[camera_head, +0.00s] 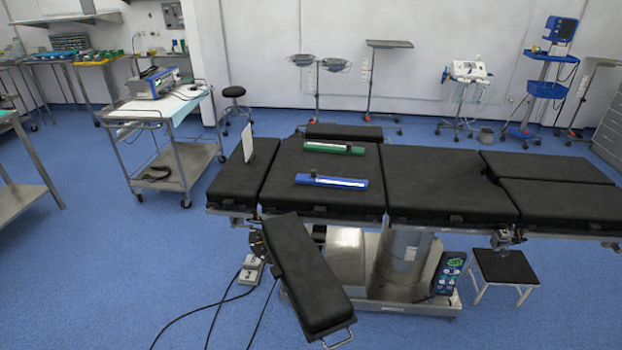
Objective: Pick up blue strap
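A blue strap (331,181) with a white stripe lies flat on the black padded top of the operating table (425,190), near its front edge and left of the middle. A green strap (333,147) of similar shape lies behind it on the same pad. Neither of my grippers shows in the head view, and nothing is touching the blue strap.
A small white panel (248,143) stands upright on the table's left pad. A black padded arm board (302,272) juts out at the front left. A cart (167,130) with equipment stands left; cables lie on the blue floor (130,265). A step stool (505,268) is front right.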

